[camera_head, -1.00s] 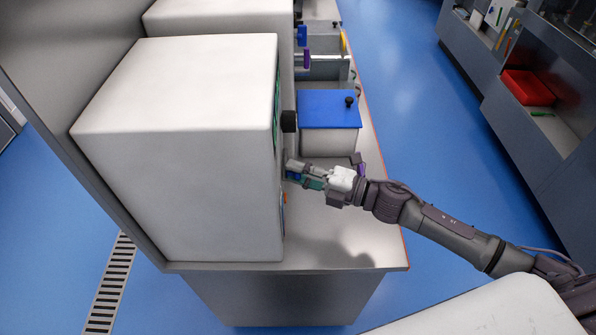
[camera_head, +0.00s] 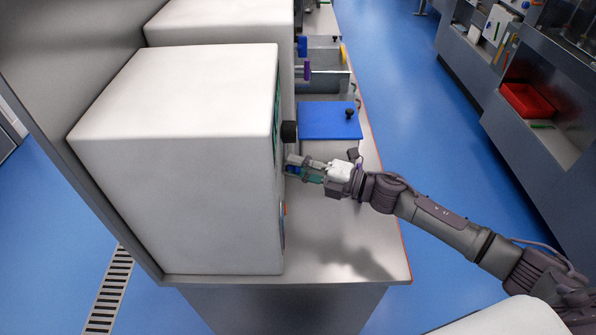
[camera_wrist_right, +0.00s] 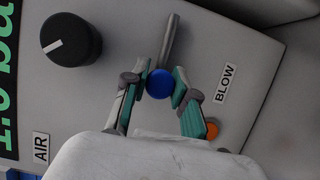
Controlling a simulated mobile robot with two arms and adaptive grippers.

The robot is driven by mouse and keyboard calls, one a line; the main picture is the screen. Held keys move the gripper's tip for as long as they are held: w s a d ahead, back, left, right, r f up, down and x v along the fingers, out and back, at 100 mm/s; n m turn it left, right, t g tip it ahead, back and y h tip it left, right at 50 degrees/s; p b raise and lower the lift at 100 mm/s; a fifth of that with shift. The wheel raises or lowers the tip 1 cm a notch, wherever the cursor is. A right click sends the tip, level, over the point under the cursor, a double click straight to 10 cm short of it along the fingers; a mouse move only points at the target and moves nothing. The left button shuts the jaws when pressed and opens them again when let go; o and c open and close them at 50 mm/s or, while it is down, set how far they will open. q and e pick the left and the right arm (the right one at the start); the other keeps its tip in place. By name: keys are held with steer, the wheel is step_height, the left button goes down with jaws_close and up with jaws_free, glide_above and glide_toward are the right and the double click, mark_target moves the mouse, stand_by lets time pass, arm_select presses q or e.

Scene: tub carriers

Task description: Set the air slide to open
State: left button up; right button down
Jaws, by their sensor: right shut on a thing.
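In the head view, my right gripper (camera_head: 297,168) is at the front panel of the near white cabinet (camera_head: 175,180), just below a black knob (camera_head: 289,131). In the right wrist view, the two teal-padded fingers (camera_wrist_right: 161,82) are shut on a round blue knob (camera_wrist_right: 160,84). A straight grey bar (camera_wrist_right: 172,42) runs from the blue knob up the picture. The black knob with a white line (camera_wrist_right: 70,40) is to its left. An AIR label (camera_wrist_right: 41,147) is at lower left, and a BLOW label (camera_wrist_right: 225,83) is at right. My left gripper is not in view.
An orange button (camera_wrist_right: 211,131) lies close to the right finger. A blue-lidded box (camera_head: 330,121) stands on the bench (camera_head: 340,235) beyond my gripper. The front of the bench is clear. A red bin (camera_head: 526,100) is on the shelf across the aisle.

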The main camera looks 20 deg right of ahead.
steer(key=c, duration=0.9)
jaws_free()
steer(key=shift+w+d, duration=0.1)
steer(key=shift+w, duration=0.15)
steer(key=shift+s, duration=0.1)
steer(key=shift+s+d, duration=0.1)
steer(key=shift+s, duration=0.05)
steer(key=v, duration=1.1)
steer(key=shift+s+d, duration=0.25)
